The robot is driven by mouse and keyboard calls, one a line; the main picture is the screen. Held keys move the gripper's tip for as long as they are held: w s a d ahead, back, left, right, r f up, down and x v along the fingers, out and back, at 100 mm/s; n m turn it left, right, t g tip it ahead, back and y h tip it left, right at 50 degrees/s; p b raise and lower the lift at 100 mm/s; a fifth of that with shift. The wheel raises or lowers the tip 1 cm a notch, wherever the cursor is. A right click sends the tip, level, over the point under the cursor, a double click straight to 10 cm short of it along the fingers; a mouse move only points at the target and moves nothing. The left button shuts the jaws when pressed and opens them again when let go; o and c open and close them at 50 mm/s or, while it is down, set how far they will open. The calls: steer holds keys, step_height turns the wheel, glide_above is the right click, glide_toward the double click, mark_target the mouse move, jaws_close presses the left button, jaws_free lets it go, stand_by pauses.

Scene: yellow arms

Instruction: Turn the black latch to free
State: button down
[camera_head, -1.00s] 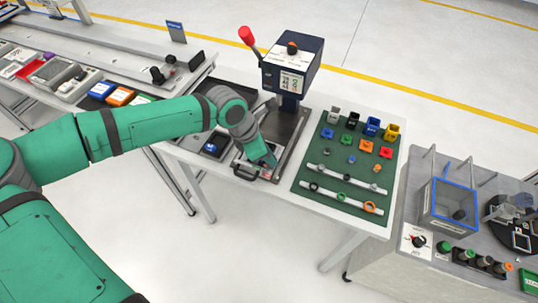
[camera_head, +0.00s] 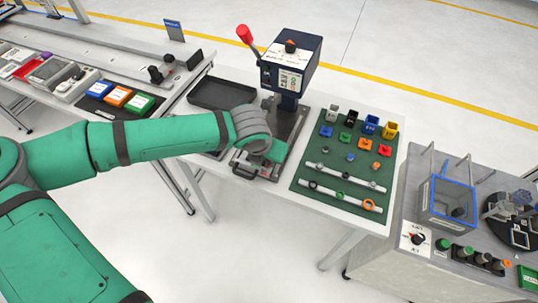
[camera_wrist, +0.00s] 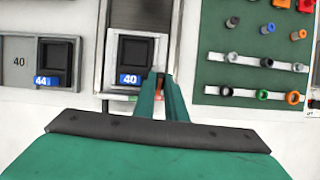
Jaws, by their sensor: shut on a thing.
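My gripper (camera_wrist: 158,76) is at the right edge of a grey fixture (camera_wrist: 168,30) in the wrist view. Its green fingers are closed on a small dark piece (camera_wrist: 158,84), which I take to be the black latch; the fingers hide most of it. An orange-red strip shows between the fingers. Left of the fingertips, a black square block (camera_wrist: 134,52) with a blue "40" label sits in the fixture. In the head view, my gripper (camera_head: 272,158) is low over the fixture below the dark blue press (camera_head: 291,66), and the latch is hidden.
A second block labelled 44 (camera_wrist: 55,62) lies to the left in the wrist view. A green board (camera_head: 330,135) with coloured parts and white rails lies right of the fixture. The press's red-knobbed lever (camera_head: 245,34) rises behind. A black tray (camera_head: 222,95) is behind my forearm.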

steer(key=shift+n, duration=0.3)
stand_by(0.4)
steer(key=c, duration=1.8)
jaws_free()
steer(key=v, duration=1)
steer(key=shift+s+r, duration=0.15)
steer(key=shift+r, duration=0.25)
